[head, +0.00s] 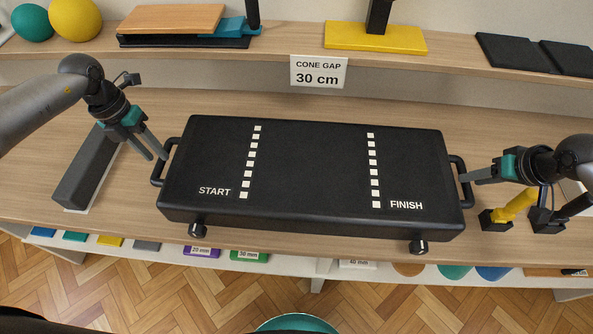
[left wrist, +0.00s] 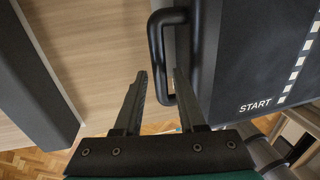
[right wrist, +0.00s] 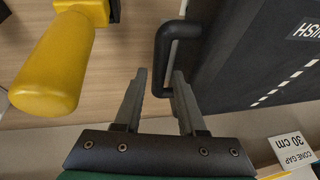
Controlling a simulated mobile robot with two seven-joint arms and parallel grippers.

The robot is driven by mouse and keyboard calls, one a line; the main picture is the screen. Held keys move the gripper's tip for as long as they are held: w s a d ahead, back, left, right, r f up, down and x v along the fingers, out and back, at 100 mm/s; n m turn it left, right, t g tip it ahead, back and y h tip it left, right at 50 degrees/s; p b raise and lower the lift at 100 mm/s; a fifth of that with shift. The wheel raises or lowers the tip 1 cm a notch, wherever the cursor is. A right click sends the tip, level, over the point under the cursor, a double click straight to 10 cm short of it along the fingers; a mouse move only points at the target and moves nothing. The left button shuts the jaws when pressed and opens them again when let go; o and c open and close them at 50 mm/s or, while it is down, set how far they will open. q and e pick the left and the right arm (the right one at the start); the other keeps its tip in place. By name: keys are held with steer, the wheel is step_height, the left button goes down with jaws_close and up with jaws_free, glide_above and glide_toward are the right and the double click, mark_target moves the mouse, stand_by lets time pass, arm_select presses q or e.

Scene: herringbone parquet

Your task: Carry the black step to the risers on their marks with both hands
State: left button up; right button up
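The black step (head: 310,170), marked START and FINISH, lies across the wooden shelf, with a black handle at each end. My left gripper (head: 157,155) is at its left handle; in the left wrist view the open fingers (left wrist: 160,75) straddle the outer bar of the left handle (left wrist: 156,45). My right gripper (head: 472,178) is at the right handle; in the right wrist view the open fingers (right wrist: 160,75) straddle the right handle's bar (right wrist: 162,55). A long dark grey block (head: 88,172), seemingly a riser, lies on a white mark at left. I cannot make out a second riser.
Yellow-and-black objects (head: 513,207) stand close to the step's right end. A CONE GAP 30 cm sign (head: 318,72) is behind the step. A raised back ledge holds balls (head: 76,18), a yellow plate (head: 375,38) and black slabs (head: 535,53). Parquet floor (head: 200,290) is in front.

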mark_target(160, 159)
arm_select(q)
steer(key=shift+d+f, duration=0.2)
steer(key=shift+f, duration=0.85)
steer(key=shift+d+f, duration=0.2)
steer(key=shift+f, duration=0.8)
arm_select(e)
steer(key=shift+x, duration=2.05)
arm_select(q)
steer(key=shift+c, duration=0.3)
arm_select(e)
steer(key=shift+c, duration=0.3)
arm_select(q)
jaws_close()
arm_select(e)
jaws_close()
arm_select(q)
steer(key=shift+r, duration=0.1)
steer(key=shift+w+r, duration=0.1)
steer(key=shift+w, duration=0.1)
arm_select(e)
steer(key=shift+w+r, duration=0.1)
steer(key=shift+r, duration=0.1)
